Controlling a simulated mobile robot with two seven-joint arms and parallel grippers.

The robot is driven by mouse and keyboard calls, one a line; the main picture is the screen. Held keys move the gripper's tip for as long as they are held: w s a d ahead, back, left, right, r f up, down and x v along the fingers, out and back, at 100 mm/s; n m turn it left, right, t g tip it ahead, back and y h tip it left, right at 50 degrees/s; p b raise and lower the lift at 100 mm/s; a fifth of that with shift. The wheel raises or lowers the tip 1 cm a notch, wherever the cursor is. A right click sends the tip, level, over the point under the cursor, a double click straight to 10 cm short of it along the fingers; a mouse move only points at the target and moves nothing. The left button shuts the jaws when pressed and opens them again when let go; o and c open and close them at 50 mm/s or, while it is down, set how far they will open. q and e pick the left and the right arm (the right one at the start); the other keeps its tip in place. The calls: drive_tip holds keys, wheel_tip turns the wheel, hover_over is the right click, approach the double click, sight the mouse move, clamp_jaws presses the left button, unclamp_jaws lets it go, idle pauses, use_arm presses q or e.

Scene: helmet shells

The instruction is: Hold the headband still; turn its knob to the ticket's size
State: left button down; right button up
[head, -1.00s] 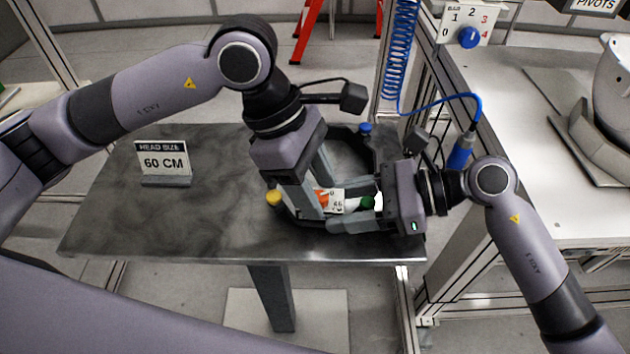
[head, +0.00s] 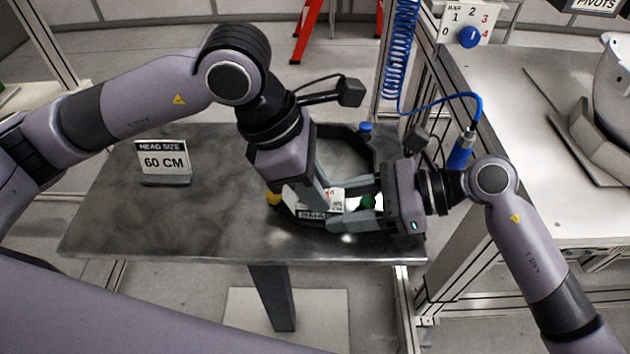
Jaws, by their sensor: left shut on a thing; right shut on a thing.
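The dark headband (head: 350,137) lies on the grey table near its right end, with blue (head: 366,127), yellow (head: 273,198) and green (head: 368,201) pieces around it. A white scale plate (head: 335,203) with small print shows at its front; I cannot read the setting. My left gripper (head: 322,199) comes down from above and is shut on the knob, which its fingers mostly hide. Only a sliver of orange shows there. My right gripper (head: 345,205) reaches in from the right and is shut on the front of the headband. The ticket (head: 164,160) reads "HEAD SIZE 60 CM".
The table's left and middle (head: 120,215) are clear apart from the ticket. A blue coiled hose (head: 398,50) and blue tool (head: 460,152) hang behind my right arm. A dial panel (head: 467,25) and a pale bench (head: 520,120) stand to the right.

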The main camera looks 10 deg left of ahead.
use_arm(q)
drive_tip(key=shift+s+n+t+y, duration=0.1)
drive_tip(key=shift+n+t+y, duration=0.25)
drive_tip(key=shift+n, duration=0.85)
drive_tip(key=c, duration=1)
unclamp_jaws()
drive_tip(key=shift+o, duration=0.2)
drive_tip(key=shift+r, duration=0.1)
drive_tip(key=v, duration=1.2)
drive_tip(key=shift+s+a, duration=0.1)
use_arm(e)
drive_tip(key=o, duration=1.2)
drive_tip(key=shift+c, duration=0.2)
